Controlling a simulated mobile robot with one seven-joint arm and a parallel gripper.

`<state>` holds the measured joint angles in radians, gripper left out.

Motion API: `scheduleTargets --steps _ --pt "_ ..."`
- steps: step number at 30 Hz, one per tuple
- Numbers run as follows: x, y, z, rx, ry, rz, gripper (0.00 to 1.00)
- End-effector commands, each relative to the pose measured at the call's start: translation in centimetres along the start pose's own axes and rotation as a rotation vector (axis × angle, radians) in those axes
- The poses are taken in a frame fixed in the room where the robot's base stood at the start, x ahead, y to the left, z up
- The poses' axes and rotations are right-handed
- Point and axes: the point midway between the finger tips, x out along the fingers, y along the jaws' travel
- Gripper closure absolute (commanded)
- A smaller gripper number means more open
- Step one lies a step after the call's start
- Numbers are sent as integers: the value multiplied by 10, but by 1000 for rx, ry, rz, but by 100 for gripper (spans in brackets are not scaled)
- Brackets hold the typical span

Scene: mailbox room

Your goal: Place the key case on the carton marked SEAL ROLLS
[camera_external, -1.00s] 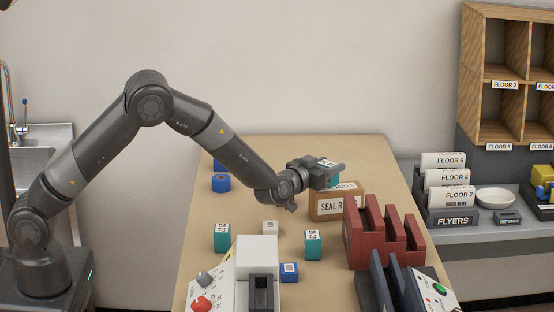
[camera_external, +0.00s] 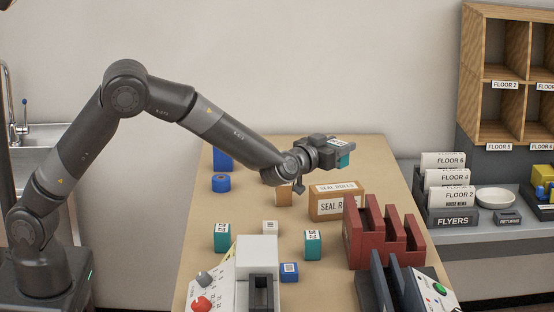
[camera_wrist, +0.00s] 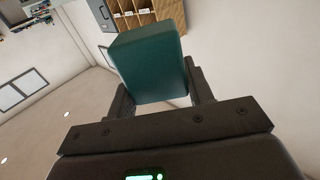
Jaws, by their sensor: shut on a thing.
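In the external view my gripper and the case appear above the carton, with a gap between. Their exact depth relative to it is hard to tell.
A red slotted rack (camera_external: 375,245) stands close to the carton's right front. Two teal blocks (camera_external: 222,238), (camera_external: 313,245), a white block (camera_external: 270,228) and a blue block (camera_external: 289,272) lie in front. A small brown box (camera_external: 284,196) and a blue roll (camera_external: 221,183) are to the left.

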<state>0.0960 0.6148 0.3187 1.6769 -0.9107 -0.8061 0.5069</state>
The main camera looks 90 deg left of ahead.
Motion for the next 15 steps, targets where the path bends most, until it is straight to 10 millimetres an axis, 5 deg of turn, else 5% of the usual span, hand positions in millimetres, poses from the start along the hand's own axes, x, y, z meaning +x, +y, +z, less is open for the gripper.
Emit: scheduleTargets --steps 15 --pt "83 -62 61 1 0 -2 82"
